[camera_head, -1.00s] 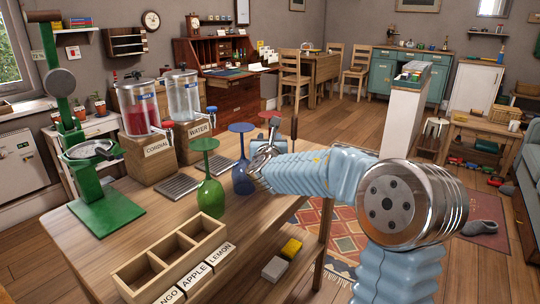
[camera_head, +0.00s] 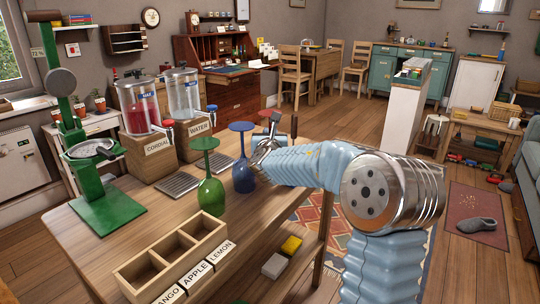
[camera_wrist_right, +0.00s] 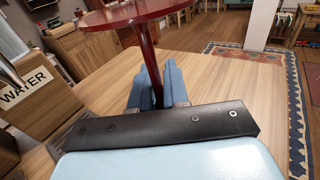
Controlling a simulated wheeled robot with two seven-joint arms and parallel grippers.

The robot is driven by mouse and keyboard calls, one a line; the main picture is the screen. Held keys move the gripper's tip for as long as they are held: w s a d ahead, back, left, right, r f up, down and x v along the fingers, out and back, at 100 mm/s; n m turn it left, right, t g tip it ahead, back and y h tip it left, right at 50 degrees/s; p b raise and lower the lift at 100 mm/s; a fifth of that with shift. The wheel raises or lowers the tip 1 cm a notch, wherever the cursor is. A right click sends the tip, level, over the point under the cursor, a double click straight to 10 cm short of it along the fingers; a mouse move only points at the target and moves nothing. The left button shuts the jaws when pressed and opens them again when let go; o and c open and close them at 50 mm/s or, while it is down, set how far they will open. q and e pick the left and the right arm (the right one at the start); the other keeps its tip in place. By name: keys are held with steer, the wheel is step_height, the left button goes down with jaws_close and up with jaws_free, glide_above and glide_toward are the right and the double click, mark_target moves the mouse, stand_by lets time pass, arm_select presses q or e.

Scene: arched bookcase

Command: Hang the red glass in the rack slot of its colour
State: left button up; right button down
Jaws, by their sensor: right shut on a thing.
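The red glass stands upside down, its round foot (camera_wrist_right: 135,14) on top and its stem (camera_wrist_right: 147,50) running down between the fingers in the right wrist view. My right gripper (camera_wrist_right: 152,88), with blue fingers, is shut on that stem. In the head view the arm and the blue glass hide most of the red glass. The green glass (camera_head: 211,196) and the blue glass (camera_head: 244,178) stand upside down on the table, just left of my right gripper (camera_head: 264,150). No rack slot is clearly visible. My left gripper is not in view.
The wooden table (camera_head: 120,235) carries a green press stand (camera_head: 105,212), cordial and water dispensers (camera_head: 184,95) on wooden boxes, and a compartment tray (camera_head: 172,258) with name labels at the front. The tabletop between the green stand and the tray is clear.

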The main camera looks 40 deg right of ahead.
mark_target(270, 125)
step_height(270, 125, up, 4)
steer(key=shift+s+a+f, duration=0.15)
steer(key=shift+f, duration=0.1)
steer(key=b+v, duration=0.2)
steer(key=v, duration=1.5)
steer(key=shift+s+a+f, duration=0.2)
steer(key=shift+s+f, duration=0.05)
steer(key=shift+f, duration=0.2)
